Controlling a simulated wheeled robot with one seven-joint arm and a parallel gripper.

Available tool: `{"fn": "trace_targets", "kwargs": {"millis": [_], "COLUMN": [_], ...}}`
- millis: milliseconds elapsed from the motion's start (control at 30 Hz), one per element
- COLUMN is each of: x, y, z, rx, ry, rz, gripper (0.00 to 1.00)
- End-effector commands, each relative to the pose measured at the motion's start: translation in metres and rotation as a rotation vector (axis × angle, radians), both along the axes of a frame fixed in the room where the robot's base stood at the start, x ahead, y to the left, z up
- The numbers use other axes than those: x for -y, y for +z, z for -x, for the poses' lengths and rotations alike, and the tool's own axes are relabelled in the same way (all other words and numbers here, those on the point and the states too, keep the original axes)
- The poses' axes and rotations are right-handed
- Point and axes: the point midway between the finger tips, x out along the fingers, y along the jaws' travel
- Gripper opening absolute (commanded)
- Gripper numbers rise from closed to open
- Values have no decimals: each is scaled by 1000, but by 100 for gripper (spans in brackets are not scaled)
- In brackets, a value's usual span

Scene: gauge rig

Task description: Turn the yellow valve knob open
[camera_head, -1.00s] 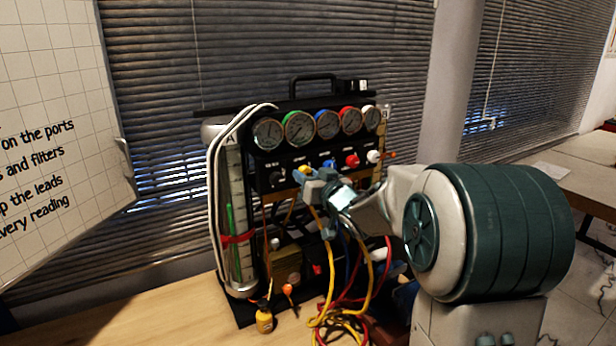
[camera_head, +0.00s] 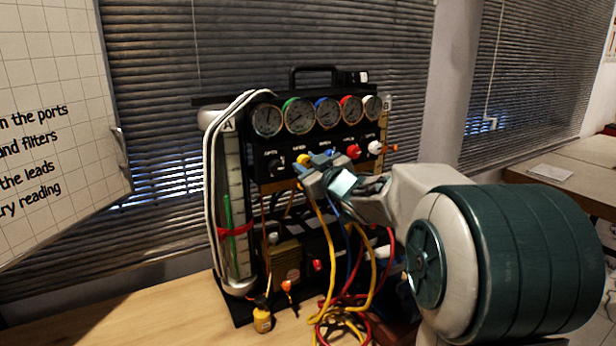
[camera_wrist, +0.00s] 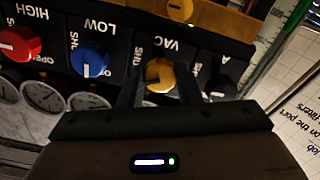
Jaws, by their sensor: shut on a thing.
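The yellow valve knob (camera_wrist: 160,75), on the panel section marked VAC, sits between the two fingers of my gripper (camera_wrist: 158,88) in the wrist view, where the picture is upside down. The fingers are shut on it from both sides. In the head view my gripper (camera_head: 308,170) is at the front of the gauge rig, and only a bit of the yellow knob (camera_head: 304,159) shows past it. The blue knob (camera_wrist: 90,58) and the red knob (camera_wrist: 19,43) are beside it on the panel, apart from the fingers. The black knob (camera_wrist: 217,86) is close beside the other finger.
Several gauges (camera_head: 298,115) line the rig above the knobs.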

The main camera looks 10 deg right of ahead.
Motion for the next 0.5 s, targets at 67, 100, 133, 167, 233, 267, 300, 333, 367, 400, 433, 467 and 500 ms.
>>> {"fn": "trace_targets", "kwargs": {"millis": [67, 100, 133, 167, 233, 267, 300, 333, 367, 400, 433, 467, 500], "x": [-1, -1, -1, -1, 0, 0, -1, -1, -1, -1, -1, -1, -1], "y": [-4, -4, -4, -4, -4, -4, -4, -4, -4, -3, -3, -3, -3], "z": [0, 0, 0, 0, 0, 0, 0, 0, 0, 0, 0, 0, 0], "rx": [26, 38, 46, 54, 75, 84, 95, 104, 113, 125, 134, 142, 154], "ry": [2, 2, 2, 2, 1, 1, 2, 2, 1, 1, 1, 1, 1], "rz": [72, 106, 134, 162, 225, 251, 289, 315, 342, 379, 407, 432, 469], "gripper": [8, 8, 8, 8, 8, 8, 8, 8, 8, 8, 8, 8, 8]}}
